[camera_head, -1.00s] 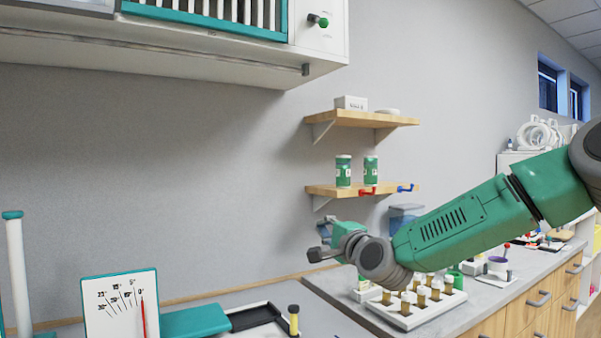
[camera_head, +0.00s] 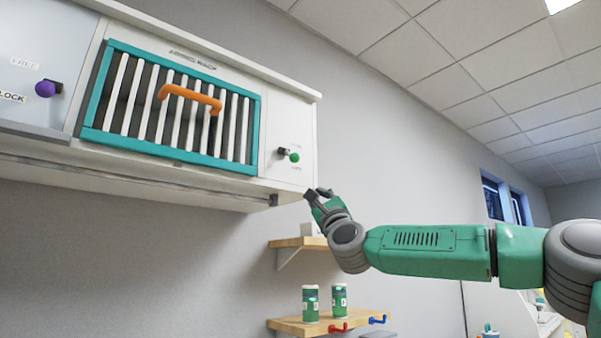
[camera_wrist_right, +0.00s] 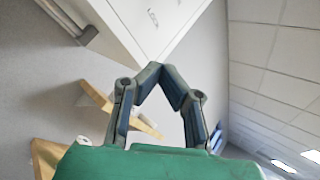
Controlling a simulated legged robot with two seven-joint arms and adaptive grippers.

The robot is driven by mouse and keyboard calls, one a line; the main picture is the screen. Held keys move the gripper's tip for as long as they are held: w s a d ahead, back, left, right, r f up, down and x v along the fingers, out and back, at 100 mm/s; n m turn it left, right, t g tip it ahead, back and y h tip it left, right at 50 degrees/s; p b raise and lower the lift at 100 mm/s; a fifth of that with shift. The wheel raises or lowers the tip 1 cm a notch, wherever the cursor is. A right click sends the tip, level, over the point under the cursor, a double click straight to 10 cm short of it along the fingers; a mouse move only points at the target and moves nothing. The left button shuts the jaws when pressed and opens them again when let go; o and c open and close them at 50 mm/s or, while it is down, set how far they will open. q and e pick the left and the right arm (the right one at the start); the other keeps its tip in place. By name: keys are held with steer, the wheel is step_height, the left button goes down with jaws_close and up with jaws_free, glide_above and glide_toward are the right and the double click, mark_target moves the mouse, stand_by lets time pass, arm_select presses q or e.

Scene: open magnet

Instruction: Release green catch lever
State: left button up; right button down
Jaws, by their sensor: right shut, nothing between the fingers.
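The green catch lever (camera_head: 290,155) has a round green knob on a dark stem. It sticks out of the white panel to the right of the barred window in the wall cabinet. My right gripper (camera_head: 317,193) is below and to the right of the lever, close to the cabinet's lower right corner and apart from the knob. In the right wrist view its fingertips (camera_wrist_right: 161,72) meet with nothing between them. A small blurred fitting (camera_wrist_right: 152,17) shows on the white panel there; I cannot tell if it is the lever. My left gripper is out of view.
The teal-framed barred window (camera_head: 170,110) has an orange handle (camera_head: 190,99). A purple knob (camera_head: 48,88) is on the panel at left. The wall right of the cabinet is clear.

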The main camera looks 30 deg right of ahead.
mark_target(291, 156)
steer(key=p+x, duration=0.2)
steer(key=x, duration=0.1)
steer(key=p+x, duration=0.2)
steer(key=x, duration=0.2)
steer(key=a+p+x, duration=0.1)
steer(key=p+x, duration=0.1)
steer(key=x, duration=0.1)
steer(key=shift+w+d+r, duration=0.1)
steer(key=shift+r, duration=0.15)
steer(key=shift+s+a, duration=0.25)
steer(key=a, duration=0.1)
steer(key=s+a, duration=0.1)
steer(key=a+r, duration=0.1)
steer(key=shift+s+a, duration=0.25)
steer(key=shift+s, duration=0.1)
steer(key=shift+d, duration=0.1)
